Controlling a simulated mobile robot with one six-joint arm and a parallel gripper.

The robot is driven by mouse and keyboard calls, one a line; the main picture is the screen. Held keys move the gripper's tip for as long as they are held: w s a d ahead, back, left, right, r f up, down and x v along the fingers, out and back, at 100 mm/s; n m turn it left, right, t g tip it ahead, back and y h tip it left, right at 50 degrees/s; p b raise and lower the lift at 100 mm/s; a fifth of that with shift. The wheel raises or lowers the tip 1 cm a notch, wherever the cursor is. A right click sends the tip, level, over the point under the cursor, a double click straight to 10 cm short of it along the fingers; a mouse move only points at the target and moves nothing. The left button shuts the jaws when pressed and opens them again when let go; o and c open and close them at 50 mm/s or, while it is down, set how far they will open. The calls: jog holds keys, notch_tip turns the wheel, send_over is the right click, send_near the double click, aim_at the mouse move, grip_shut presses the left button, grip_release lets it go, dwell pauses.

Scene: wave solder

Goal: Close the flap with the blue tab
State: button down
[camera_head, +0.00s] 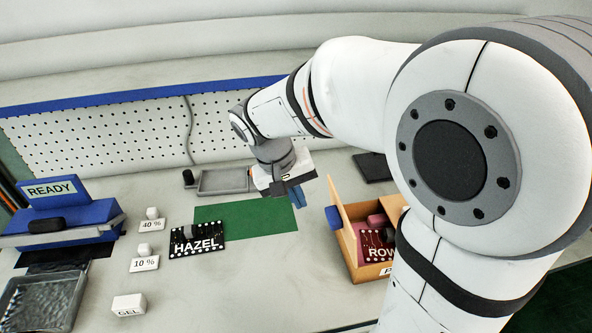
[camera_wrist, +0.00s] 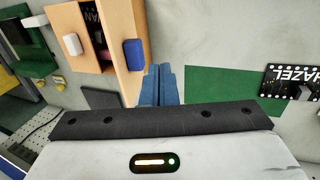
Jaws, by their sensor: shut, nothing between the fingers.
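The wooden box (camera_head: 353,262) stands right of centre in the head view, partly hidden by my arm. Its left flap stands raised, with the blue tab (camera_head: 333,217) on its outer side. In the wrist view the blue tab (camera_wrist: 133,53) sits on the wooden flap (camera_wrist: 122,22), left of and above my fingertips. My gripper (camera_head: 297,196) is shut and empty, with its blue fingers together. It is above the green mat, left of the box and apart from the tab. The fingers (camera_wrist: 160,84) also show in the wrist view.
A maroon board (camera_head: 375,246) lies inside the box. A white tab (camera_wrist: 72,44) is on the box's other side. The HAZEL board (camera_head: 197,240) lies by the green mat (camera_head: 240,219). A grey tray (camera_head: 222,181) and a dark pad (camera_head: 372,167) are behind.

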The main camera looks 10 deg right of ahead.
aim_at(336, 221)
jog(key=w+a+f+h, duration=0.1)
jog(key=w+a+f, duration=0.1)
jog(key=w+a, duration=0.1)
jog(key=d+f+p, duration=0.2)
jog(key=d+f, duration=0.6)
jog(key=shift+d+f, duration=0.25)
jog(key=shift+d, duration=0.05)
